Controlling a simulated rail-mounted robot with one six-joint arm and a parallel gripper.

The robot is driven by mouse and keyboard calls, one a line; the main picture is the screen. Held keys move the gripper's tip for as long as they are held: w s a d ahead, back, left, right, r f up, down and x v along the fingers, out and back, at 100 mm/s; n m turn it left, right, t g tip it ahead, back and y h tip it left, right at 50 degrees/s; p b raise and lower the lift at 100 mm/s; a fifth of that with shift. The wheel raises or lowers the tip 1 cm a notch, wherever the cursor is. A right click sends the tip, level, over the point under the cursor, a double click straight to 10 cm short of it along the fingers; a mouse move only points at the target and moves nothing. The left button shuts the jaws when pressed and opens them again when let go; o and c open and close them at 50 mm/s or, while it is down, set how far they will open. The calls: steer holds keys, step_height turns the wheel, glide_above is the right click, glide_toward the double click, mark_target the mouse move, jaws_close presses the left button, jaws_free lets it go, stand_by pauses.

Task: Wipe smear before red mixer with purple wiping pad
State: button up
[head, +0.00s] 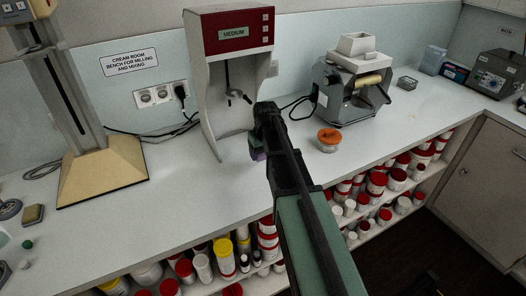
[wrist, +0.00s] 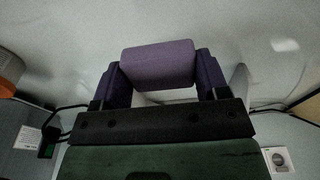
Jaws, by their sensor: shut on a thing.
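The red mixer (head: 203,30) has a red head with a "MEDIUM" display and a pale stand. It stands at the back of the bench. My gripper (head: 259,146) is low over the bench just in front of the mixer and to its right. It is shut on the purple wiping pad (wrist: 160,64), which sits between the two fingers in the wrist view. Only a sliver of the pad (head: 257,154) shows in the head view. I cannot tell whether it touches the bench. I cannot make out the smear for certain; faint pale marks (wrist: 285,45) show on the surface in the wrist view.
A grey mill (head: 345,95) stands right of the mixer, with an orange-lidded jar (head: 328,140) before it. A beige-based stand (head: 105,175) is at left. The bench (head: 195,190) is clear between them. Shelves of tubs lie below its front edge.

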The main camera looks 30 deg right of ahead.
steer(key=shift+f, duration=0.1)
step_height(320, 180, up, 3)
steer(key=p, duration=0.3)
steer(key=shift+d, duration=0.15)
